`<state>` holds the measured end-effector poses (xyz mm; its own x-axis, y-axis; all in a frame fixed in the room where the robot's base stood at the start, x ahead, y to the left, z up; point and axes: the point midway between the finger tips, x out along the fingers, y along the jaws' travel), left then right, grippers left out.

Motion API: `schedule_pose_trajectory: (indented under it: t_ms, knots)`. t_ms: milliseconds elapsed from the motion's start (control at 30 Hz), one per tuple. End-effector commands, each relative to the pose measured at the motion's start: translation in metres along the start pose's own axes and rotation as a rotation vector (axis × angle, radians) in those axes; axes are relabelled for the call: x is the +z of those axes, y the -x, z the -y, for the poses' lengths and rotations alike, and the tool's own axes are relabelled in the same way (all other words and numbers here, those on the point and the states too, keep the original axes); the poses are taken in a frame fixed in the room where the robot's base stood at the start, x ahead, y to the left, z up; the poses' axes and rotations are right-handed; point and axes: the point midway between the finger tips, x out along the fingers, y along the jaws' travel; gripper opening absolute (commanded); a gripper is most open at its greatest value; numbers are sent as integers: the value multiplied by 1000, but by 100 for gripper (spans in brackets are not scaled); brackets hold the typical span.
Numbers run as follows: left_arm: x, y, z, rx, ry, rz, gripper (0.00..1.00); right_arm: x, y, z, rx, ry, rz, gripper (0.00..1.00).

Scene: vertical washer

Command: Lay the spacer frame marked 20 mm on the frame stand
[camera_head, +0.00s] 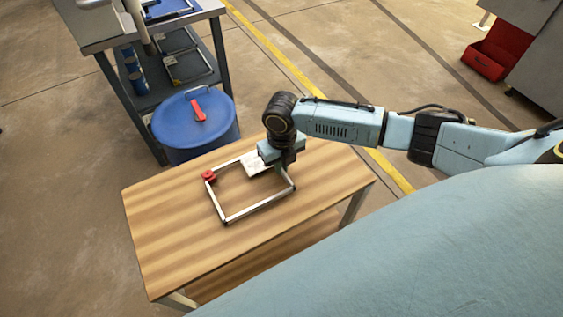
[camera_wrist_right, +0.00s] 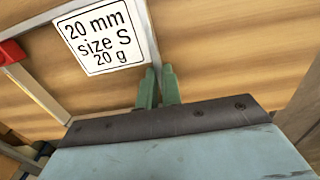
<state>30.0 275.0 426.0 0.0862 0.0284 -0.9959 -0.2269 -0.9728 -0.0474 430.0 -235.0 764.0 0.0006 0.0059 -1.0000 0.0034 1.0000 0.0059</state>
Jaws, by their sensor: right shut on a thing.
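The spacer frame (camera_head: 260,205) is a thin, light metal rectangle over the wooden table. Its white label (camera_wrist_right: 97,36) reads "20 mm size S 20 g" in the right wrist view. My right gripper (camera_head: 287,168) is shut on one bar of the frame; its green fingertips (camera_wrist_right: 158,84) show near the label. A red piece (camera_head: 209,176) is at the frame's left corner; I cannot tell whether it belongs to the frame. I cannot tell whether the frame touches the table, and I cannot single out a frame stand. My left gripper is not in view.
The wooden table (camera_head: 170,240) is bare around the frame. A blue drum (camera_head: 190,135) with a red handle stands behind it. A grey shelf unit (camera_head: 85,40) holding frames and blue cans is at the upper left. A red bin (camera_head: 490,58) is at the upper right.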

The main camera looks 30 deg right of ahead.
Motion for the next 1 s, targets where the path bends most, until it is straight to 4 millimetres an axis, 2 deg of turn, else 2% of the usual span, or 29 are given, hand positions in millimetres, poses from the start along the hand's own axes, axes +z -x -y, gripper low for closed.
schedule_pose_trajectory:
  t_ms: [433, 1000]
  knots:
    - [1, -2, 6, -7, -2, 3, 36, 0, -4, 0, 0, 0, 1, 0]
    - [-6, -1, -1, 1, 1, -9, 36, 2, -7, 0, 0, 0, 1, 0]
